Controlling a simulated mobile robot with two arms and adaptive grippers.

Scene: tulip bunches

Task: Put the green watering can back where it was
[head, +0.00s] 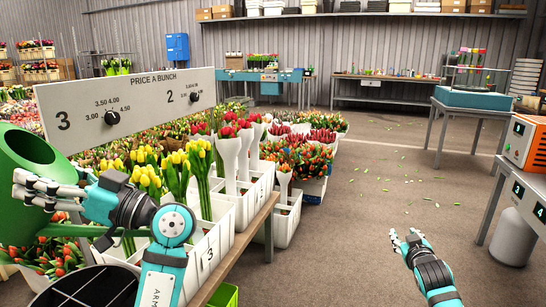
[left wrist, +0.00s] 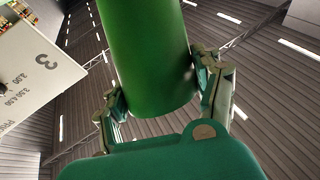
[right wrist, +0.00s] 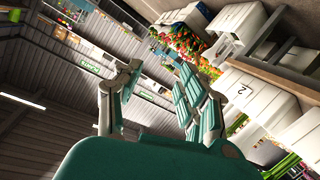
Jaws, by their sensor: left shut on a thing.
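The green watering can (head: 25,158) is at the far left of the head view, partly cut off by the frame edge. My left gripper (head: 45,190) is shut on it. In the left wrist view the can's green cylindrical part (left wrist: 148,60) lies between the fingers (left wrist: 165,95). The surface under the can is not clearly visible, so I cannot tell whether it hangs free. My right gripper (head: 408,240) is open and empty over the floor at the right, and its spread fingers also show in the right wrist view (right wrist: 155,95).
A price board (head: 135,103) with two knobs stands just behind the can. White crates (head: 212,245) of tulips line a wooden bench (head: 245,245) beside my left arm. A black round container (head: 85,290) is below it.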

